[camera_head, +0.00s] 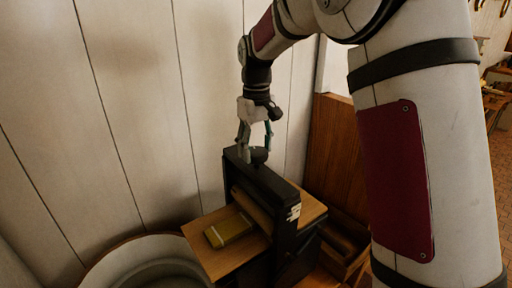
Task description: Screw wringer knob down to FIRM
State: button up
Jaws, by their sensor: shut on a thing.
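The wringer (268,185) is a dark upright frame with a pale roller (252,208) across it. The wringer knob (259,155) is a small dark knob on top of the frame. My gripper (256,146) points down from above, with its fingers around the knob and shut on it. The fingers partly hide the knob. A small pale marked plate (294,212) is on the frame's right end; its marks are too small to read.
A round pale tub (108,262) stands at the lower left. A planked wall (140,110) is close behind. A wooden panel (333,145) stands to the right.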

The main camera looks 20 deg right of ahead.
jog(key=m, duration=0.4)
jog(key=shift+m, duration=0.3)
jog(key=m, duration=0.3)
jog(key=shift+m, duration=0.4)
jog(key=m, duration=0.4)
jog(key=shift+p, duration=0.3)
jog(key=shift+m, duration=1.6)
jog(key=o, duration=1.1)
